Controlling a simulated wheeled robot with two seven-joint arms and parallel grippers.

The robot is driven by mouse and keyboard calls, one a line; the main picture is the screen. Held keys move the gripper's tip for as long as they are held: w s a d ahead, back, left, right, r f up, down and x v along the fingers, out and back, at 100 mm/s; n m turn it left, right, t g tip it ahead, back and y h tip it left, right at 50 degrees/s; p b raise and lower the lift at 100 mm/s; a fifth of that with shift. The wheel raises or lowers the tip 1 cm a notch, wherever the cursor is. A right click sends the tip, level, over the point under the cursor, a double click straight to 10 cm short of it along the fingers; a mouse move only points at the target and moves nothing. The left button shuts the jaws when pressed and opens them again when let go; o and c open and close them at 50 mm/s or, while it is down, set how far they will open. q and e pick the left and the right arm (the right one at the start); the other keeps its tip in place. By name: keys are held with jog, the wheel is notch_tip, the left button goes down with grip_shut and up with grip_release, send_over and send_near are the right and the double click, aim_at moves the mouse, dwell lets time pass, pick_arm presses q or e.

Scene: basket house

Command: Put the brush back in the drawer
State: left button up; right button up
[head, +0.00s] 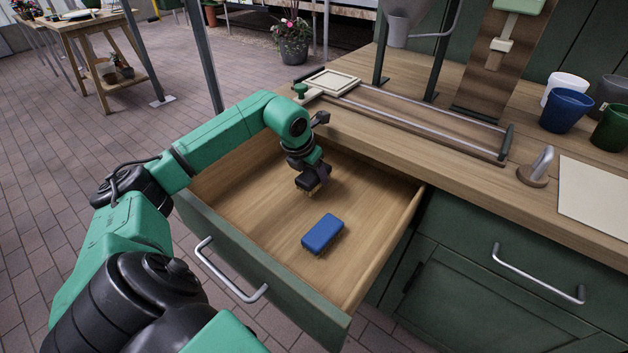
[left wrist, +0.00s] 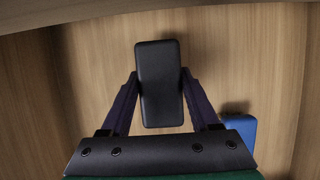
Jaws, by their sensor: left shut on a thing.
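A black-backed brush (head: 312,180) with tan bristles is held by my left gripper (head: 314,170) inside the open drawer (head: 262,225). In the left wrist view the brush (left wrist: 160,84) sits between the two fingers of my left gripper (left wrist: 160,90), which are shut on its sides. Its bristles point down toward the drawer floor; I cannot tell whether they touch it. A blue brush (head: 323,233) lies bristles down on the drawer floor, nearer the drawer front. It also shows partly in the left wrist view (left wrist: 238,130), behind the gripper. My right gripper is not in view.
The wooden counter (head: 450,165) runs along behind the drawer, with a framed rail fixture (head: 420,115) on it. A blue pot (head: 565,110) and other pots stand at the right. The drawer handle (head: 228,275) sticks out in front.

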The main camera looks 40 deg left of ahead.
aim_at(309, 174)
pick_arm(q)
jog(key=shift+f, duration=1.5)
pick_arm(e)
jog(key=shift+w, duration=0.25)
pick_arm(q)
jog(key=o, duration=1.3)
jog(key=shift+f, duration=0.1)
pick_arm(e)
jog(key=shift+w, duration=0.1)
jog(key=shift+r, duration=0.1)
pick_arm(q)
jog(key=shift+s+r, duration=0.1)
jog(key=shift+r, duration=0.25)
jog(key=v, duration=0.7)
jog(key=shift+s+r, duration=0.15)
jog(key=shift+r, duration=0.05)
jog(key=b+v, duration=0.1)
jog(key=v, duration=0.2)
jog(key=shift+r, duration=0.1)
jog(key=shift+s+d+r, duration=0.1)
jog(key=shift+s+r, duration=0.05)
jog(key=shift+r, duration=0.3)
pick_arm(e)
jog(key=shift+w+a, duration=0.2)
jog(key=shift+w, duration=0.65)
